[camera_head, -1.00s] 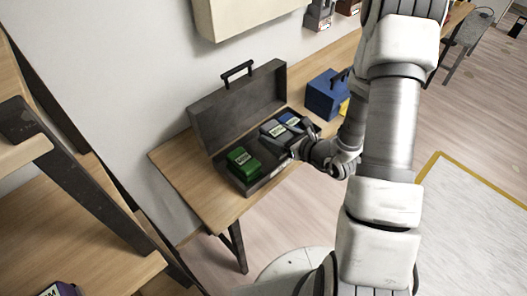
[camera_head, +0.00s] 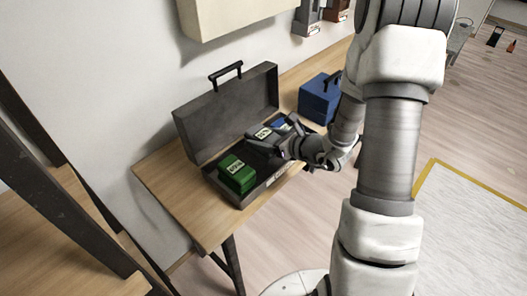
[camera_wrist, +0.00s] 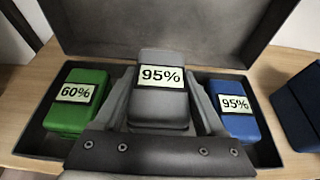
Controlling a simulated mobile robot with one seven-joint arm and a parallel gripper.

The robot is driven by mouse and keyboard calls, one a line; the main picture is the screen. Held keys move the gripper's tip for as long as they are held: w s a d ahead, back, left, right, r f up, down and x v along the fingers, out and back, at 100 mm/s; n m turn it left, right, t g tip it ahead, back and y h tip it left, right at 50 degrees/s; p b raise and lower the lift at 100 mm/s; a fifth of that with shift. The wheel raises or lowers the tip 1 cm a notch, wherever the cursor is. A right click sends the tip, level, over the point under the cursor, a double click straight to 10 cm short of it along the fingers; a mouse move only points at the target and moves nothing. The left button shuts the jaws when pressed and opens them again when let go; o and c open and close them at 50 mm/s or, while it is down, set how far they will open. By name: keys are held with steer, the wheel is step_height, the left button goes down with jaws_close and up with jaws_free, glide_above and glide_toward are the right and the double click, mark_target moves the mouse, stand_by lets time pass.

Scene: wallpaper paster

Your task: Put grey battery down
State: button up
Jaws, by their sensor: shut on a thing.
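A grey battery (camera_wrist: 160,108) with a 95% label stands in the middle of the wrist view, between the two fingers of my gripper (camera_wrist: 161,100). The gripper is shut on it. The battery is over or in the open dark toolbox (camera_head: 222,118); I cannot tell whether it touches the bottom. A green battery (camera_wrist: 74,112) labelled 60% is to its left in the box, and a blue battery (camera_wrist: 233,118) labelled 95% is to its right. In the head view my gripper (camera_head: 272,143) reaches into the box from the right and partly hides the grey battery.
The toolbox stands on a wooden table (camera_head: 170,196) with its lid raised against the wall side. A closed blue box (camera_head: 318,98) stands right of it. A beige cabinet (camera_head: 235,14) hangs above. Wooden shelving (camera_head: 62,236) is at the left.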

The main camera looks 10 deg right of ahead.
steer(key=shift+f+b, duration=0.45)
steer(key=shift+f, duration=1.65)
steer(key=shift+f, duration=0.1)
steer(key=shift+f, duration=0.15)
steer(key=o, duration=1.5)
